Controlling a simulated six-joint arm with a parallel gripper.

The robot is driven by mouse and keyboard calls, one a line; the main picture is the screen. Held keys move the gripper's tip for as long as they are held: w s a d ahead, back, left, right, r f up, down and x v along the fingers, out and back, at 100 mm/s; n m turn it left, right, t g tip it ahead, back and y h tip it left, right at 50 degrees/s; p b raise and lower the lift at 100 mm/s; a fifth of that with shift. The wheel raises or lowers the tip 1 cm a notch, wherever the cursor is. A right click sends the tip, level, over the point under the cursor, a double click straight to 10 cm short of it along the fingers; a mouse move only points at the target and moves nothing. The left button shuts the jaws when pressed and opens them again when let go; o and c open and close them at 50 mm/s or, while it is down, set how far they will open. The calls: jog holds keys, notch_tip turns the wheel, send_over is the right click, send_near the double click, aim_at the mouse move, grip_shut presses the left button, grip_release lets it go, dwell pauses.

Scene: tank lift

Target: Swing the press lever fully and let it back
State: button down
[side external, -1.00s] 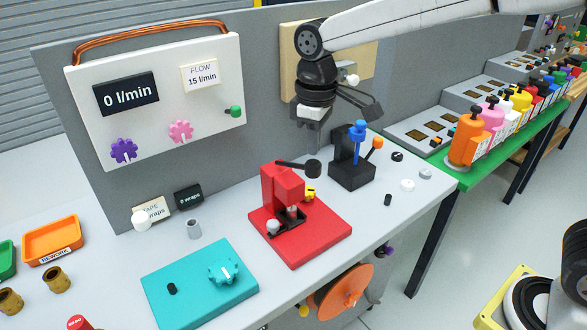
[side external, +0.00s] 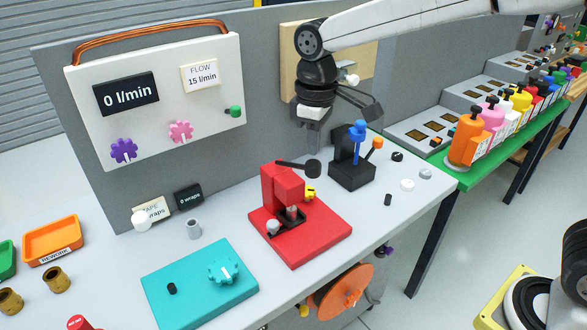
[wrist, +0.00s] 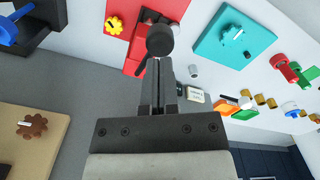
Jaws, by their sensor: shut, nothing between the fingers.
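The red press (side external: 283,186) stands on its red base (side external: 318,246) on the bench. Its black lever (side external: 290,164) reaches out to the right from the top and ends in a round black knob (side external: 313,169). My gripper (side external: 313,148) is shut and empty, pointing down just above the knob in the side view. In the wrist view the knob (wrist: 160,40) shows just past the tips of my closed fingers (wrist: 158,62). I cannot tell whether they touch. The fingers and knob partly hide the press (wrist: 152,12) there.
A black block with a blue-topped post (side external: 352,172) stands close at the right of the press. A teal panel with a knob (side external: 200,286) lies front left. The grey wall panel (side external: 268,110) rises behind. Small caps (side external: 407,185) lie at the right edge.

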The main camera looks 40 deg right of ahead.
aim_at(313, 162)
jog(key=shift+f, duration=0.15)
jog(key=shift+f, duration=2.25)
jog(key=f, duration=0.5)
jog(key=shift+s, duration=0.4)
jog(key=shift+r, duration=6.6)
jog(key=shift+f, duration=0.1)
